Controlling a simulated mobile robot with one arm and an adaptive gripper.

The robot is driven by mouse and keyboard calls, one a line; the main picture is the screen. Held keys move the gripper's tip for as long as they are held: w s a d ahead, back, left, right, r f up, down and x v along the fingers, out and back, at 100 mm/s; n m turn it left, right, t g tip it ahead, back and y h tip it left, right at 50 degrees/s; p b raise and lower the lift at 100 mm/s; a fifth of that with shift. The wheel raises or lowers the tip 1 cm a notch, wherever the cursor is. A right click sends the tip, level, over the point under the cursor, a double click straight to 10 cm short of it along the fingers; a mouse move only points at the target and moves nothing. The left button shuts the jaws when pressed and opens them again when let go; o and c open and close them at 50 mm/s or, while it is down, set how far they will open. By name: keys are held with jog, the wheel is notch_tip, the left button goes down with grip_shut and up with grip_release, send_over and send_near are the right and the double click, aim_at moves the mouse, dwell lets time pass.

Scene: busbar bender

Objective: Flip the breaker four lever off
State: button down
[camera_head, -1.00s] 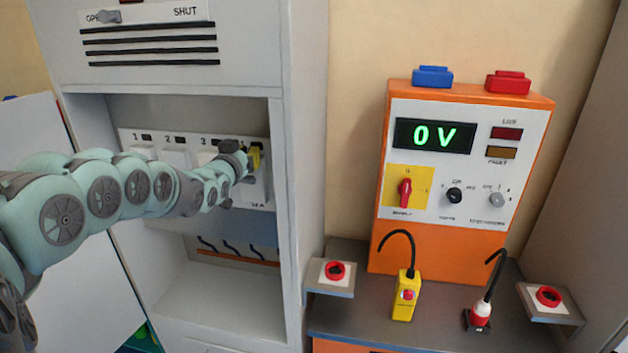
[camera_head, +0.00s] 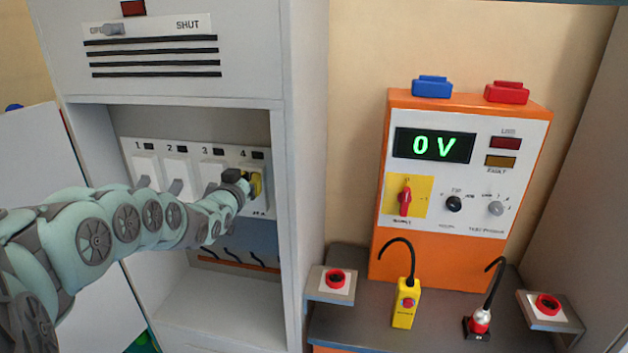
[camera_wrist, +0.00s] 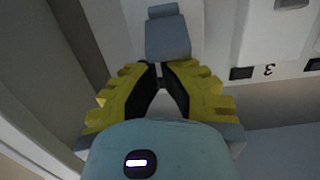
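Breaker four is the rightmost unit on the breaker panel (camera_head: 192,142), under the number 4. My gripper (camera_head: 256,183), with yellow fingers, is in front of it and hides most of its lever. In the wrist view the grey lever (camera_wrist: 168,38) lies just beyond the fingertips of my gripper (camera_wrist: 158,72). The fingertips are together, with nothing clearly held between them. The lever appears close to the tips; I cannot tell whether they touch. The wrist picture is upside down, as the printed 3 shows.
Breakers one (camera_head: 145,170), two (camera_head: 176,178) and three (camera_head: 212,172) stand to the left. The cabinet's right wall (camera_head: 300,200) is close beside my gripper. An orange test unit (camera_head: 400,255) reading 0 V stands to the right, with a yellow handheld (camera_head: 405,312) in front.

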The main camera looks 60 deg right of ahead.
jog(key=shift+f, duration=0.15)
jog(key=shift+a+f+b, duration=0.15)
jog(key=shift+b, duration=0.3)
